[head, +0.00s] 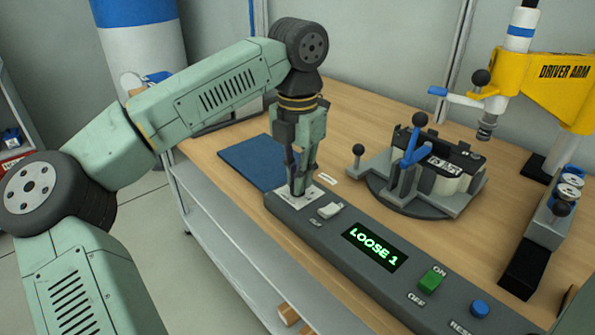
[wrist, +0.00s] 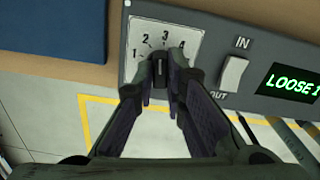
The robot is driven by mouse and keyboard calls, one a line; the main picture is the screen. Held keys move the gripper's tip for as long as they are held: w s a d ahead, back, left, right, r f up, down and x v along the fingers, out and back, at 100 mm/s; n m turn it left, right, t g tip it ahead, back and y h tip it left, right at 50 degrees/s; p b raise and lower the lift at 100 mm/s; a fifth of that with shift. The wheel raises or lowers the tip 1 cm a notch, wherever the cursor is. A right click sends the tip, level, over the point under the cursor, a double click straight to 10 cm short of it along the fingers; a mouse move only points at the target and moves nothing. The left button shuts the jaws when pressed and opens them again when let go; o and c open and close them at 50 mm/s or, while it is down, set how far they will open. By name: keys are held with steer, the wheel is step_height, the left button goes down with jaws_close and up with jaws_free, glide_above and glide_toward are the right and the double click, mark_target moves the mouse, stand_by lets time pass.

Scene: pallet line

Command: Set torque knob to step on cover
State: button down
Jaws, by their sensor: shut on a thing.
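The torque knob (wrist: 160,72) is a small dark knob on a white dial plate (wrist: 190,38), at the left end of a grey control panel. The dial shows the numbers 1 to 4 in the wrist view. My gripper (head: 299,189) points down at the dial and is shut on the knob. The black cover (head: 462,158) sits on a pale housing in a round fixture. It bears white marking too small to read surely.
The panel carries an IN/OUT rocker switch (head: 330,210), a display (head: 374,248) reading "LOOSE 1", a green ON/OFF switch (head: 432,281) and a blue button (head: 480,308). The yellow driver arm (head: 548,75) stands at the right.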

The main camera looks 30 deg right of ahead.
steer(key=shift+m, duration=0.9)
steer(key=c, duration=1.6)
jaws_free()
steer(key=shift+c, duration=0.2)
steer(key=shift+r, duration=0.1)
step_height(320, 180, up, 12)
